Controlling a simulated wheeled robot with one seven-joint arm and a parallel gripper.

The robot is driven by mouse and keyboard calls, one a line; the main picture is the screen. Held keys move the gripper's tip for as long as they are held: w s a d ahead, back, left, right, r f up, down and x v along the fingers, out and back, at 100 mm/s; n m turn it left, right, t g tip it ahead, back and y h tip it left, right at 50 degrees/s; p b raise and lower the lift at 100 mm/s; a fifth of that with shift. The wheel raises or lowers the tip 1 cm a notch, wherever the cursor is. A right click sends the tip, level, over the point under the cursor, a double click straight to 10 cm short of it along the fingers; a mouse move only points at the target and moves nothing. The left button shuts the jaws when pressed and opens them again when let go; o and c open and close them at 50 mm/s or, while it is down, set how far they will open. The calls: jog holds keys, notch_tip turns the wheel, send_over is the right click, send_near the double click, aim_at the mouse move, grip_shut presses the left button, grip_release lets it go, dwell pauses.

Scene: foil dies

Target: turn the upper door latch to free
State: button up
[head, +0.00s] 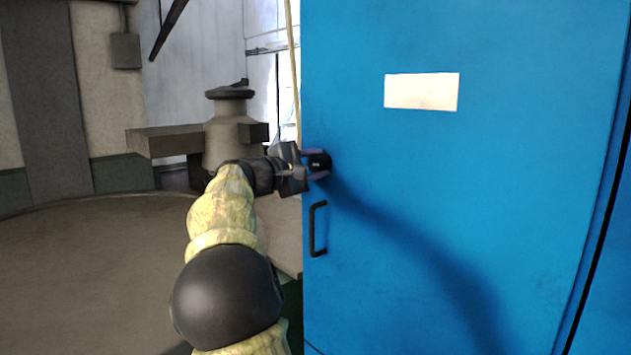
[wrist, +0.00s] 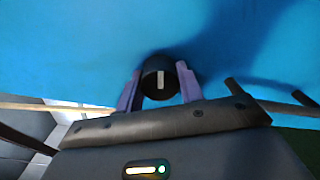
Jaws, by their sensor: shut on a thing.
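The upper door latch is a round black knob (head: 319,163) near the left edge of the blue door (head: 450,220). It also shows in the wrist view (wrist: 159,78), where a pale bar mark stands nearly upright on its face. My gripper (head: 318,165) is at the knob, with one purple finger on each side of it. In the wrist view my gripper (wrist: 159,90) is shut on the knob. The door looks closed in the head view, though its left edge is partly hidden by my arm.
A black pull handle (head: 318,229) sits on the door just below the knob. A white label (head: 421,91) is higher up on the door. A grey machine with a round top (head: 229,125) stands behind my arm at the left.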

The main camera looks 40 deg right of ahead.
jog(key=shift+f+m+b, duration=0.1)
jog(key=shift+m+b, duration=0.65)
jog(key=shift+m, duration=0.15)
jog(key=o, duration=1)
jog(key=shift+a, duration=0.1)
jog(key=s+a+b, duration=0.1)
jog(key=a+b, duration=0.2)
jog(key=a, duration=1.4)
jog(key=shift+s, duration=0.15)
jog(key=shift+a, duration=0.1)
